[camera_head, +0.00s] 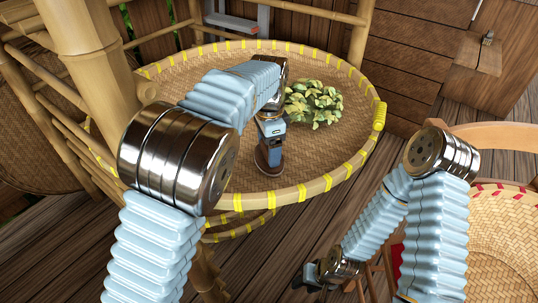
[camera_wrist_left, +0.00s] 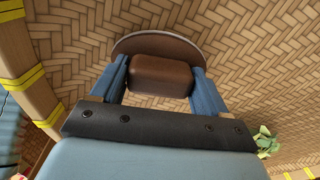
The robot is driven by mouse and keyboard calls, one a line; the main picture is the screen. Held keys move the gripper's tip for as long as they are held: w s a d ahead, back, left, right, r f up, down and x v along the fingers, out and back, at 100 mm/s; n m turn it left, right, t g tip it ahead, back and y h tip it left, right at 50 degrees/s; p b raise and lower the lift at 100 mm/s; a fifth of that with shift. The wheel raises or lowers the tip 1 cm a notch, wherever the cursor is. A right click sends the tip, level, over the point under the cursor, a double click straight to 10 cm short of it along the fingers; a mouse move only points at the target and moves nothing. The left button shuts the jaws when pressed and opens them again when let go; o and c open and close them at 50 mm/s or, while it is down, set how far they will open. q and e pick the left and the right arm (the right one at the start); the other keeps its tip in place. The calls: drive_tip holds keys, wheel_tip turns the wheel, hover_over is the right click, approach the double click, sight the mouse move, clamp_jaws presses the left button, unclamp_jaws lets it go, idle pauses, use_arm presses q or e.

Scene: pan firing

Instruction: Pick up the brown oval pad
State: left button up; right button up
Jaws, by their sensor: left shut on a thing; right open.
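The brown oval pad (camera_head: 268,161) is at the near part of the round woven tray (camera_head: 327,189). In the left wrist view the pad (camera_wrist_left: 185,45) shows a flat oval base with a brown block-shaped grip on top. My left gripper (camera_head: 271,140) points down at the pad. In the left wrist view the two blue fingers of my left gripper (camera_wrist_left: 160,76) are shut on the block from both sides. I cannot tell whether the base touches the weave. My right gripper (camera_head: 308,276) is open and empty, low down outside the tray.
A heap of green leaves (camera_head: 312,104) lies in the tray, right of my left gripper. A bamboo post (camera_head: 92,60) stands at the left. Another woven basket (camera_head: 505,235) is at the right. The wooden floor (camera_head: 75,250) lies below.

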use_arm(q)
drive_tip(key=shift+r, duration=0.1)
drive_tip(key=shift+c, duration=0.3)
drive_tip(key=shift+r, duration=0.25)
drive_tip(key=r, duration=0.3)
drive_tip(key=shift+s+d, duration=0.15)
drive_tip(key=shift+d, duration=0.05)
drive_tip(key=s+d+r, duration=0.8)
drive_tip(key=s+r, duration=0.1)
drive_tip(key=s, duration=0.1)
drive_tip(key=shift+s+d+r+b, duration=0.2)
drive_tip(key=shift+s+d+b, duration=0.05)
drive_tip(key=shift+s+b, duration=0.1)
